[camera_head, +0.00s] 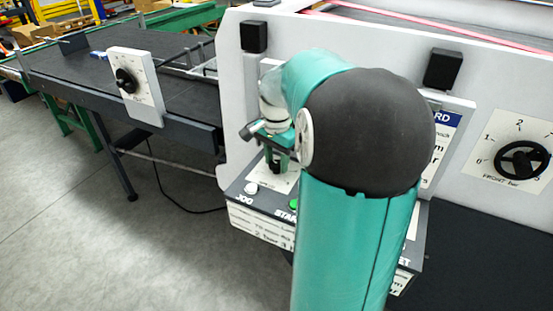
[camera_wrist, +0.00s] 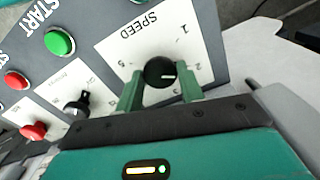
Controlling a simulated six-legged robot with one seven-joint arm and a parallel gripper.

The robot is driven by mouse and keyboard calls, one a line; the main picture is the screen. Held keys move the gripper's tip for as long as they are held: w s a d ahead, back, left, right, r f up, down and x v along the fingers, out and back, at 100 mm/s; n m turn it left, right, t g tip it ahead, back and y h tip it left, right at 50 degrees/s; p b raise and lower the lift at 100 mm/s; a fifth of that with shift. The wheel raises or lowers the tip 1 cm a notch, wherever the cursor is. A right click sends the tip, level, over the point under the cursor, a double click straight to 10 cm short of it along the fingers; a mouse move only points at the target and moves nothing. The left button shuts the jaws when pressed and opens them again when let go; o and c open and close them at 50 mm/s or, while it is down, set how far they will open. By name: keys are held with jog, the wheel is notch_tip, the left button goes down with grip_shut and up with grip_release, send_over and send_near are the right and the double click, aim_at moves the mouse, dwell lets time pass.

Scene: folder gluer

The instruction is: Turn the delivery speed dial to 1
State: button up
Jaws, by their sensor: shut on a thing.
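A white plate (camera_wrist: 190,45) lettered SPEED, with numbers around a black round dial knob (camera_wrist: 159,72), is in the wrist view. No other word of its label is readable. A white pointer mark on the knob points right in the picture, toward the side with the blurred middle numbers; the 1 is farther up. My gripper (camera_wrist: 160,85) is shut on this knob, one green finger on each side. In the head view my gripper (camera_head: 276,160) is over the control box, and my arm hides much of it.
Beside the dial are a green START button (camera_wrist: 59,42), red buttons (camera_wrist: 32,131) and a black selector (camera_wrist: 77,104). A separate dial plate (camera_head: 136,85) stands on the conveyor table at left. A FRONT dial (camera_head: 522,159) is on the machine at right. The floor at left is clear.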

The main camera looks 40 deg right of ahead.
aim_at(276, 164)
jog(key=shift+n, duration=0.3)
jog(key=n, duration=1.1)
jog(key=shift+n, duration=0.3)
dwell(0.3)
jog(key=o, duration=1)
jog(key=shift+r, duration=0.15)
notch_tip(276, 164, up, 14)
jog(key=shift+f, duration=0.2)
